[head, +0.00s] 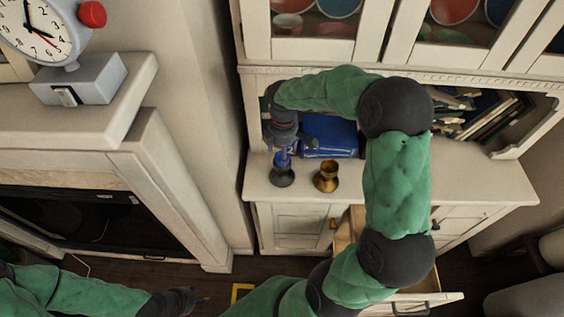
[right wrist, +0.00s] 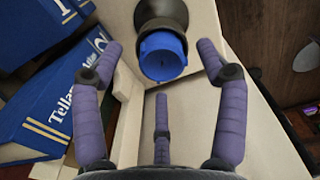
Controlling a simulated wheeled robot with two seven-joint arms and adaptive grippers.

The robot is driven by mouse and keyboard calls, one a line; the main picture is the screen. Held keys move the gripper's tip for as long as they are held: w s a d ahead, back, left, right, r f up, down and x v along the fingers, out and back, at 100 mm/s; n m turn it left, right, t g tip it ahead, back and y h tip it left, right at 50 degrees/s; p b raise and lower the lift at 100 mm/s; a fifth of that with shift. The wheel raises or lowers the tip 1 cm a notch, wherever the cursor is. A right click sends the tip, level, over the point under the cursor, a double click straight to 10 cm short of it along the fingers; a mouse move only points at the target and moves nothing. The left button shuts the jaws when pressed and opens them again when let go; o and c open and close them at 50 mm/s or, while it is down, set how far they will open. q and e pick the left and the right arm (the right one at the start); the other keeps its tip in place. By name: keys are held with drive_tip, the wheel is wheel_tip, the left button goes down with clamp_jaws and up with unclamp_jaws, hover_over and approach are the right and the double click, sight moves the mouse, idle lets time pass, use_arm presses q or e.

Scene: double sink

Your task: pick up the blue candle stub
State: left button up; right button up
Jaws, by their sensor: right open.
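The blue candle stub (head: 282,160) stands in a dark candle holder (head: 282,178) on the left part of the cabinet counter. In the right wrist view the stub (right wrist: 162,56) points toward the camera, with its dark holder (right wrist: 160,14) behind it. My right gripper (head: 283,147) is just above the stub in the head view and partly hides it. In the right wrist view its purple fingers (right wrist: 160,75) are spread and empty, with the stub between and slightly beyond the tips. My left gripper (head: 185,301) is low at the left, far from the candle; its fingers are too dark to read.
A brass goblet-like holder (head: 326,176) stands right of the candle. Blue books (head: 330,136) lie behind; they fill the left of the right wrist view (right wrist: 40,110). A drawer (head: 425,300) is pulled out below. A mantel with a clock (head: 40,32) is at left.

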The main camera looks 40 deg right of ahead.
drive_tip(key=shift+f, duration=0.95)
drive_tip(key=c, duration=1.3)
drive_tip(key=shift+o, duration=0.2)
drive_tip(key=shift+r, duration=0.1)
